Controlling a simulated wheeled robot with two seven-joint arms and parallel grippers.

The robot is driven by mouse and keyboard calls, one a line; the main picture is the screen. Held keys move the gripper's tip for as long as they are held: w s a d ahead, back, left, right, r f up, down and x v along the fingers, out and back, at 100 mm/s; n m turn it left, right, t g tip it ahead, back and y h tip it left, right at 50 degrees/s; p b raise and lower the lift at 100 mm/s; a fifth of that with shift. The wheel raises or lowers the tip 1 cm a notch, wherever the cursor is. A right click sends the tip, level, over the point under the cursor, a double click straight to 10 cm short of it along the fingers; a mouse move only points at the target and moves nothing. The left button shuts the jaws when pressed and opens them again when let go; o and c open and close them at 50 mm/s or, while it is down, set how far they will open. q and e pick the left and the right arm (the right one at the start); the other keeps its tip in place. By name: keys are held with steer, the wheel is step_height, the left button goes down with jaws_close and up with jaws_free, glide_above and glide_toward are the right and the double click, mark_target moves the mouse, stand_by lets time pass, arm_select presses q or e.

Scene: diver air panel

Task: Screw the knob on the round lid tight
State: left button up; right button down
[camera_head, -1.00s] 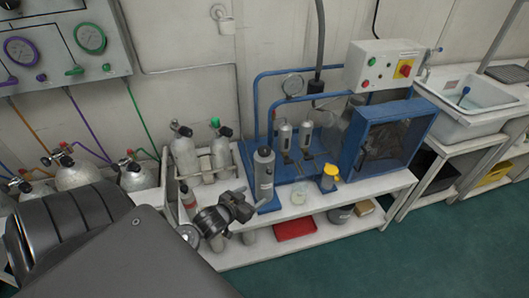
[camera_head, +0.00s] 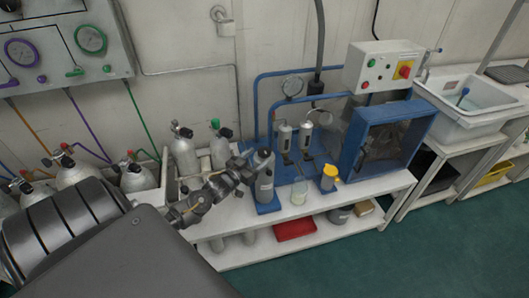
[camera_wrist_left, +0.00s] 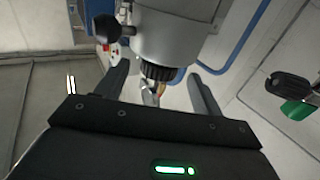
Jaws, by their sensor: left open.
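The grey filter canister (camera_head: 264,183) stands upright on a blue foot at the front of the white bench. Its top is partly covered by my left gripper (camera_head: 246,164). In the left wrist view the grey round body (camera_wrist_left: 172,36) fills the upper middle, with a dark ribbed knob (camera_wrist_left: 160,72) at its end. A black ball handle (camera_wrist_left: 105,28) sticks out to the left. My left gripper's fingers (camera_wrist_left: 160,90) are apart, one on each side of the knob, with visible gaps. I cannot tell how tight the knob is. My right gripper is not in view.
Gas cylinders with valves (camera_head: 185,152) stand close left of the canister. The blue compressor frame (camera_head: 386,140) is further right. A green valve knob (camera_wrist_left: 296,108) shows in the wrist view.

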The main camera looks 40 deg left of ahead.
mark_target(260, 156)
arm_select(q)
steer(key=shift+w+d, duration=0.1)
steer(key=shift+w, duration=2.05)
steer(key=shift+c, duration=0.2)
